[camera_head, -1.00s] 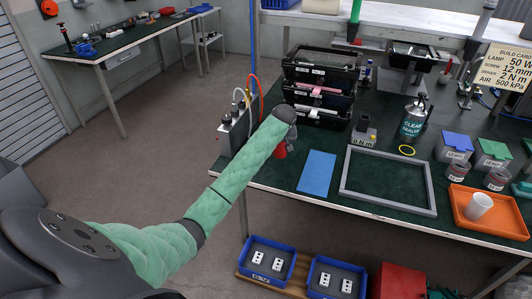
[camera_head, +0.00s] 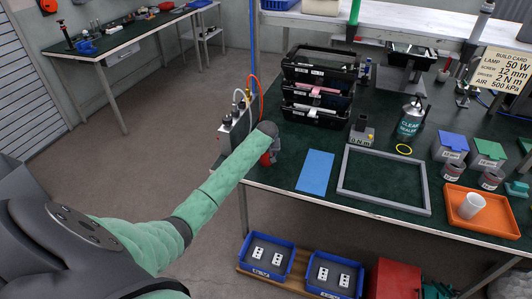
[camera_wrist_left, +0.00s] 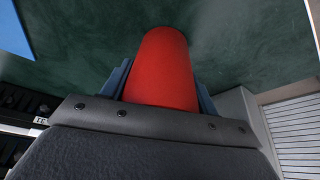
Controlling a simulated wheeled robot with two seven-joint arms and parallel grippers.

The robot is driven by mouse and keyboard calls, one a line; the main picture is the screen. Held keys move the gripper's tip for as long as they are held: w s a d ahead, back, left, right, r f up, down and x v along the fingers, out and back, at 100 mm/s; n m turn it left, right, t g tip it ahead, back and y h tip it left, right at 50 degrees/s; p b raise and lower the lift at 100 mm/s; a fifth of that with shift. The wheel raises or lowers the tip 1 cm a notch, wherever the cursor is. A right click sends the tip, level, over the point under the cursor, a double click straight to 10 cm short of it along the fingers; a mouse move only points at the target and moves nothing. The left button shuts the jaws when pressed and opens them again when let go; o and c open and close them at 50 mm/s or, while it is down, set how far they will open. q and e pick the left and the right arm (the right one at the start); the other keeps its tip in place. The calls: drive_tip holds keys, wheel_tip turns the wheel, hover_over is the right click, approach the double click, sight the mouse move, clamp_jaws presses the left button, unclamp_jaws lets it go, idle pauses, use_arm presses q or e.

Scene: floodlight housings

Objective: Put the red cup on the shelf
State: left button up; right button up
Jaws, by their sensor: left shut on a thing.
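The red cup (camera_head: 266,160) shows as a small red patch beside my left gripper (camera_head: 273,152), near the bench's front left edge. In the left wrist view the red cup (camera_wrist_left: 162,70) fills the middle, between the two blue-grey fingers of my left gripper (camera_wrist_left: 162,88), which is shut on it. The dark green bench top lies behind it; I cannot tell whether the cup touches it. My forearm hides part of the gripper in the head view. The white shelf (camera_head: 400,27) runs above the back of the bench. My right gripper is not in view.
Black stacked bins (camera_head: 318,88) stand behind the gripper. A blue mat (camera_head: 315,172) and a grey frame (camera_head: 385,208) lie to its right. An orange tray (camera_head: 462,222) holds a white cup (camera_head: 472,206). A grey box with bottles (camera_head: 237,128) stands left of the gripper.

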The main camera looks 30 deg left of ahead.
use_arm(q)
drive_tip(key=shift+f, duration=0.15)
drive_tip(key=o, duration=0.9)
drive_tip(key=shift+o, duration=0.2)
